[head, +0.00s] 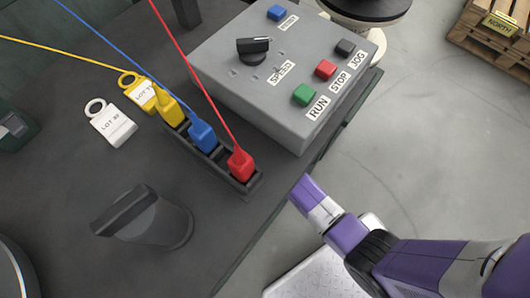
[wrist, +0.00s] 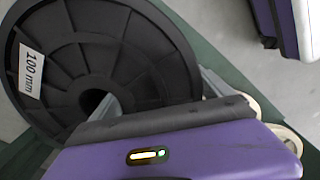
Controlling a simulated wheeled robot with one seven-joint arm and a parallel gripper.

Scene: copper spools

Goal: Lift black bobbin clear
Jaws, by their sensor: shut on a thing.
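The black bobbin (wrist: 140,50) fills the upper left of the wrist view. Its round, ribbed flange faces the camera, with a dark centre hole and a white "100 mm" label. My gripper (wrist: 208,88) shows at the bobbin's lower right side, with its purple body across the bottom of the view. It is shut on the bobbin; the contact itself is mostly hidden behind the gripper body. A green surface edge lies behind the bobbin, and I cannot tell whether the two touch. I cannot make out the bobbin or the jaws in the head view.
In the head view, a grey control box (head: 270,75), a power strip (head: 210,155) with coloured plugs, two tags and a dark cup-like object (head: 145,220) occupy the dark table (head: 60,190). Pale round rims (wrist: 285,135) show beside my gripper.

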